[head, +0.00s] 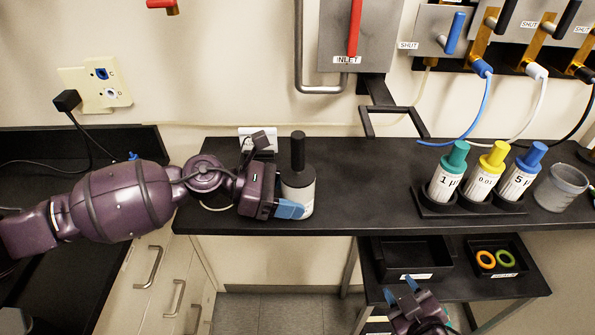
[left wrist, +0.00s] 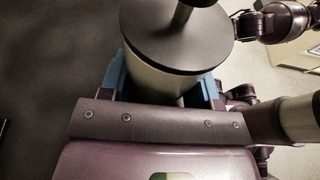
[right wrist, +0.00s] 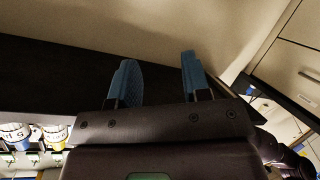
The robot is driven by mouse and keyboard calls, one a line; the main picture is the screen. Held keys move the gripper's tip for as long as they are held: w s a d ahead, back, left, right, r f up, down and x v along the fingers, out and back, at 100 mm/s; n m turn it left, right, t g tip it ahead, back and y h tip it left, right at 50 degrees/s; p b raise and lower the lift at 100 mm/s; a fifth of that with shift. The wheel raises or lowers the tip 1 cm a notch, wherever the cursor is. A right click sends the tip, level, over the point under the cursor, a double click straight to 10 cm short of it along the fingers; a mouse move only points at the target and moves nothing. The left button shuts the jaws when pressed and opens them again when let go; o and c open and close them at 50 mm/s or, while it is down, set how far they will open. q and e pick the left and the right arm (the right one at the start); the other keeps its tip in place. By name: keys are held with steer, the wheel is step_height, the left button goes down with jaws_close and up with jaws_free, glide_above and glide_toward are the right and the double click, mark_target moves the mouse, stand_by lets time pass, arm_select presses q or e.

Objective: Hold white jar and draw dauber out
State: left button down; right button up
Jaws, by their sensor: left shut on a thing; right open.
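The white jar (head: 297,196) stands upright on the black bench, with a dark lid. The dauber (head: 298,150) is in it, its black handle rising straight up from the lid. My left gripper (head: 292,211) is shut around the jar's body from the left. In the left wrist view the jar (left wrist: 155,82) sits between the blue fingers, and its round dark lid and the dauber's handle (left wrist: 183,14) show above. My right gripper (head: 402,285) is open and empty, low in front of the bench by the lower shelf. Its two blue fingers (right wrist: 160,80) are apart in the right wrist view.
Bottles with green (head: 454,157), yellow (head: 494,156) and blue (head: 532,157) caps stand in a black rack at right, beside a clear cup (head: 561,187). A lower shelf holds a black tray (head: 413,258) and a bin with rings (head: 497,259). The bench between jar and rack is clear.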

steer(key=s+a+r+n+g+y, duration=0.3)
steer(key=a+r+n+g+y, duration=1.1)
steer(key=a+r+n, duration=1.4)
steer(key=w+d+r+n+g+h, duration=0.1)
steer(key=w+d+r+n+h, duration=0.1)
steer(key=w+r+n, duration=0.55)
steer(key=w+d+r+n+g+h, duration=0.1)
steer(key=w+d+r+n+h, duration=0.3)
steer(key=r, duration=0.6)
steer(key=n+t+h, duration=0.2)
steer(key=n+h, duration=0.5)
steer(key=h, duration=0.3)
glide_above(298, 134)
steer(key=shift+m, duration=0.25)
step_height(298, 134, down, 5)
steer(key=shift+f, duration=4.95)
